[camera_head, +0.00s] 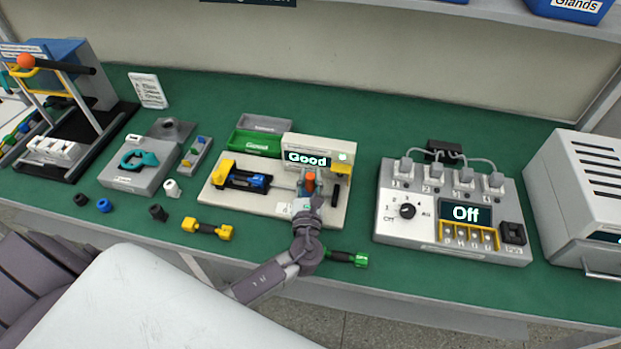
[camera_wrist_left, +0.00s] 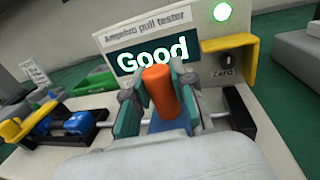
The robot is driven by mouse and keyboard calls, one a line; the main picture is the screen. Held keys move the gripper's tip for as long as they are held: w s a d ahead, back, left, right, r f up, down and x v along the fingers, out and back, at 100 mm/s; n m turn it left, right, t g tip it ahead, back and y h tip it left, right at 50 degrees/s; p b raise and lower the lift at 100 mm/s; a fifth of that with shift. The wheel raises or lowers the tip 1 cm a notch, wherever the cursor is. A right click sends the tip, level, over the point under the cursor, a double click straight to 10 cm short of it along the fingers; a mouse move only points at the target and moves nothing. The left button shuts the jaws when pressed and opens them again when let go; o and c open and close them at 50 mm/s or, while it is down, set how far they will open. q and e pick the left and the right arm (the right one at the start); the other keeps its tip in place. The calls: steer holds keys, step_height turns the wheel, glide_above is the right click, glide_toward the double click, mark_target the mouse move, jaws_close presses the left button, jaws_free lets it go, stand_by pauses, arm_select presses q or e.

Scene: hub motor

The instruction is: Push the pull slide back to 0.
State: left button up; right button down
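The Ampelvio pull tester (camera_head: 320,150) is a cream board with an upright panel whose display (camera_wrist_left: 152,58) reads "Good". My right gripper is not in view.
A yellow and blue connector (camera_head: 245,178) lies in the tester's left fixture. Green and grey trays (camera_head: 262,135) stand behind. A yellow connector (camera_head: 208,229) and a green-ended one (camera_head: 350,258) lie near the front edge.

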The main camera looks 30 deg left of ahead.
arm_select(q)
steer(key=shift+a, duration=0.1)
jaws_close()
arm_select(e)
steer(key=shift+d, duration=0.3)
arm_select(q)
steer(key=a, duration=0.2)
steer(key=s+a, duration=0.1)
steer(key=a, duration=0.2)
steer(key=shift+s+a, duration=0.1)
steer(key=shift+s, duration=0.05)
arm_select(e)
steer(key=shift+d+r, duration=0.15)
arm_select(q)
steer(key=shift+o, duration=2)
jaws_free()
steer(key=o, duration=0.5)
steer(key=shift+a, duration=0.15)
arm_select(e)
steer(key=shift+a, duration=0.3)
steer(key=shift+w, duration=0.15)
arm_select(q)
steer(key=shift+s+d, duration=0.4)
steer(key=shift+s, duration=0.05)
steer(key=v, duration=1.1)
steer(key=shift+a, duration=0.1)
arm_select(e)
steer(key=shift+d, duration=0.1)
